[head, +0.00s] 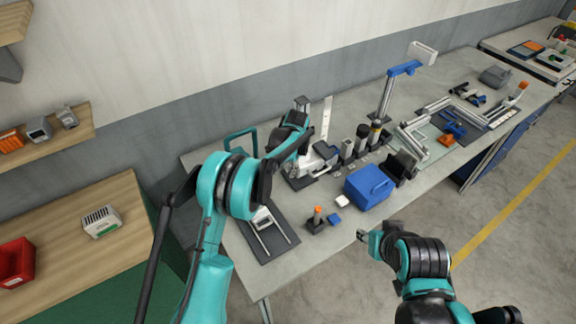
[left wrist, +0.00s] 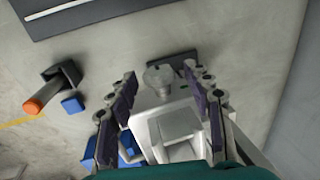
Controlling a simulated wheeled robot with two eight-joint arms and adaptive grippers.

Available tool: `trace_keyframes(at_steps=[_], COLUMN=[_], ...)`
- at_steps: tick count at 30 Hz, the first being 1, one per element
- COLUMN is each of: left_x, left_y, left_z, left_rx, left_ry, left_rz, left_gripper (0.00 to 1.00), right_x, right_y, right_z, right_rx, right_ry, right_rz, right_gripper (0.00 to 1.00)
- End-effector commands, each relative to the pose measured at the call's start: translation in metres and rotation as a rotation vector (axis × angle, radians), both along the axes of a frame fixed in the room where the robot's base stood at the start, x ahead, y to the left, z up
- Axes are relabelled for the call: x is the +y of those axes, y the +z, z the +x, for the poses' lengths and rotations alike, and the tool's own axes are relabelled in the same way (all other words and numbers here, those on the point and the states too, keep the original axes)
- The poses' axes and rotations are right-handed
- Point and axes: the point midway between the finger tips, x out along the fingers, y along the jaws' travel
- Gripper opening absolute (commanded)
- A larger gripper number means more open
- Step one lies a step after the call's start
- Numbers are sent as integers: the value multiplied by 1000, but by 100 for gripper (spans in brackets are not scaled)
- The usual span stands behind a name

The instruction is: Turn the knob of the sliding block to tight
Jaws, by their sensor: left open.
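In the left wrist view, a grey round knob (left wrist: 158,80) stands at the end of a white and grey block (left wrist: 180,128), which looks like the sliding block. My left gripper (left wrist: 160,76) is open, with one dark-padded finger on each side of the knob; I cannot tell whether either touches it. In the head view, my left gripper (head: 298,152) is at the white device (head: 324,154) on the table, and my arm hides part of it. The knob is not clear there. My right gripper (head: 366,238) is at the table's front edge, away from the block; its jaws are unclear.
A blue box (head: 369,187) stands right of the device on the grey table (head: 312,246). A small stand with an orange top (head: 317,218) and a dark mat (head: 266,246) are nearer the front. Dark cylinders (head: 362,134) and a blue-armed post (head: 388,95) stand behind.

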Motion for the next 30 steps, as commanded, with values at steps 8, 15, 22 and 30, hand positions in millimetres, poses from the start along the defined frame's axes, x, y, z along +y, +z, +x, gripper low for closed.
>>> trace_keyframes(at_steps=[8,15,22,30], left_x=[0,-1,-2,-4], left_y=[0,-1,-4,-7], left_z=[0,-1,-3,-6], left_rx=[0,-18,-108,-273], left_ry=[0,0,-2,-3], left_rz=[0,13,79,198], left_gripper=[0,0,0,0], right_x=[0,0,0,0], right_y=[0,-4,-21,-50], right_z=[0,0,0,0], right_rx=[0,0,0,0], right_ry=[0,0,0,0], right_rz=[0,0,0,0], right_gripper=[40,40,40,40])
